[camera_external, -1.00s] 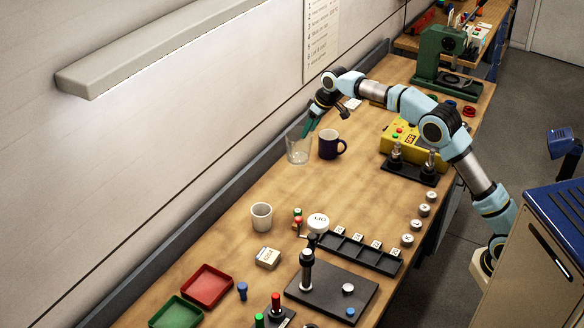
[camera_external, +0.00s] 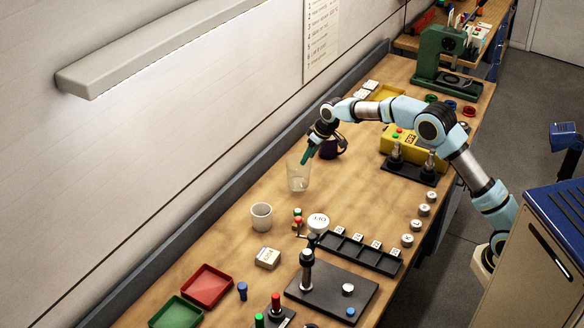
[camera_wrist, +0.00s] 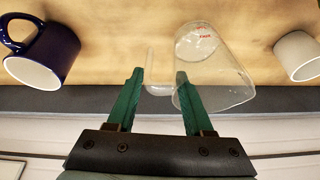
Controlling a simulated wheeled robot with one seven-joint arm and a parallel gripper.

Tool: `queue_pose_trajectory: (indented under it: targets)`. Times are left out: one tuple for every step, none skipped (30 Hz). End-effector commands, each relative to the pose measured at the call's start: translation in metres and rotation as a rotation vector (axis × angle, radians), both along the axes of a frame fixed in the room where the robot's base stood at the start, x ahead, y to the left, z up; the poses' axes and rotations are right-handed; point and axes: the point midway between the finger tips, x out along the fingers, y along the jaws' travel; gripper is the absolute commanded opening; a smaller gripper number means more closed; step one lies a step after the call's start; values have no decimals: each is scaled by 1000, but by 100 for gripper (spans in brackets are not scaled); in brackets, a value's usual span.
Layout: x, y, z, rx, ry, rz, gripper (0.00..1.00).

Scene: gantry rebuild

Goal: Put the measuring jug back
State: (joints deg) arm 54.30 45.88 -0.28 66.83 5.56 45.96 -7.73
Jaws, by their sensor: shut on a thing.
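The measuring jug (camera_external: 298,176) is clear with red markings. In the external view it is upright, between the dark blue mug and the pale cup; I cannot tell whether its base touches the bench. My gripper (camera_external: 305,160) has green fingers and comes down to the jug's upper part. In the wrist view the jug (camera_wrist: 212,65) lies at the right finger, and its clear handle (camera_wrist: 153,70) shows between the two fingers of my gripper (camera_wrist: 157,78). My gripper is shut on the jug at the handle side. The exact contact is hard to see through the clear wall.
The dark blue mug (camera_external: 333,152) is partly behind my gripper. The pale cup (camera_external: 261,217) stands nearer the camera. Bare bench (camera_external: 225,245) lies left of the cup.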

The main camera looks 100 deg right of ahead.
Motion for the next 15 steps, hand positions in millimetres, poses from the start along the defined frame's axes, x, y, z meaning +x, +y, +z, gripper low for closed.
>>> queue_pose_trajectory:
  targets:
    - [-1, 1, -6, 4, 2, 0, 0]
    - [0, 1, -11, 4, 2, 0, 0]
    - [-1, 1, -17, 5, 3, 0, 0]
    - [0, 1, -20, 5, 2, 0, 0]
    - [0, 0, -23, 3, 1, 0, 0]
    - [0, 0, -27, 3, 1, 0, 0]
    - [0, 0, -28, 2, 0, 0, 0]
    - [0, 0, -29, 1, 0, -1, 0]
    - [0, 0, -29, 1, 0, -1, 0]
    - [0, 0, -29, 0, 0, -1, 0]
    - [0, 0, -29, 0, 0, -1, 0]
    - [0, 0, -29, 1, 0, -1, 0]
    - [0, 0, -29, 1, 0, -1, 0]
    - [0, 0, -29, 1, 0, -1, 0]
    - [0, 0, -30, 1, 0, -1, 0]
